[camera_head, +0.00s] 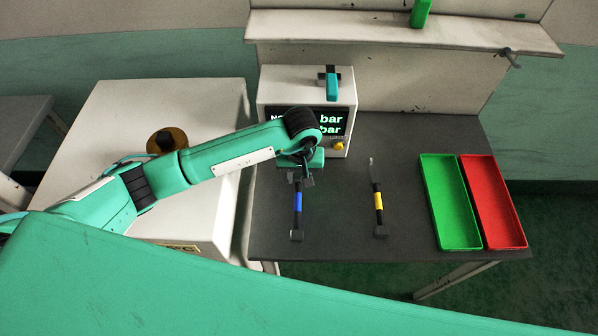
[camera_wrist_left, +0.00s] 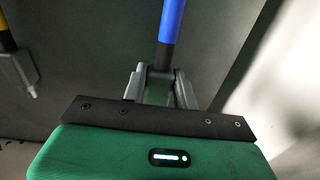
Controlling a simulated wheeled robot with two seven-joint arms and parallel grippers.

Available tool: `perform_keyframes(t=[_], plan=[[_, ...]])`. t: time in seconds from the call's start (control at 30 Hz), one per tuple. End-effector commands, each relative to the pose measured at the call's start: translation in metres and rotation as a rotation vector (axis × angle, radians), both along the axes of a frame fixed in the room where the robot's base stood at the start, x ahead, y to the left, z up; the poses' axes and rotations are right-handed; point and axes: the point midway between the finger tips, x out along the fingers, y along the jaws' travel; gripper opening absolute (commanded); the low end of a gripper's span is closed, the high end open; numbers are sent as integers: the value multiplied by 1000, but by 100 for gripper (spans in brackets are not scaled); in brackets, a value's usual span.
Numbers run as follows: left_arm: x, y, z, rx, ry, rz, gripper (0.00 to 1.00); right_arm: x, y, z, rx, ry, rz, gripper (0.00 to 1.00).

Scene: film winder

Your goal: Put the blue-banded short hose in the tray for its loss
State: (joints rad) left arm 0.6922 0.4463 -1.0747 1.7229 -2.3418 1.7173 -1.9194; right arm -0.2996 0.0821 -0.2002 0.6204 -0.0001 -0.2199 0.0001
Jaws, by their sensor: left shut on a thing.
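The blue-banded short hose (camera_head: 298,203) is a dark tube with a blue band and a grey block-like end, over the left part of the dark table. My left gripper (camera_head: 301,181) is shut on its far end, which the hand partly hides. In the left wrist view the hose (camera_wrist_left: 171,22) runs up from between the fingers of the gripper (camera_wrist_left: 160,88). I cannot tell whether the hose touches the table. A green tray (camera_head: 450,203) and a red tray (camera_head: 494,203) stand side by side at the table's right; both look empty. My right gripper is not in view.
A yellow-banded hose (camera_head: 379,201) lies right of the blue-banded one; its end also shows in the left wrist view (camera_wrist_left: 17,62). A white instrument (camera_head: 305,90) stands behind; my arm partly covers its display, leaving "bar" on two lines. Table (camera_head: 415,205) is clear before the trays.

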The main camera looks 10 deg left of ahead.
Motion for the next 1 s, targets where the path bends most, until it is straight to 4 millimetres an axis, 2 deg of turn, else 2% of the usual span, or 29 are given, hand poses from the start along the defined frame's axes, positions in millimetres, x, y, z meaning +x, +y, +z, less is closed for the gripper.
perform_keyframes(t=[0.57, 1.0], plan=[[-7, -1, 0, 0, 0, 0, 2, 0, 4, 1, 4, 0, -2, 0], [-28, -5, 0, 0, 0, 1, 2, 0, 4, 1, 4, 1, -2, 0]])
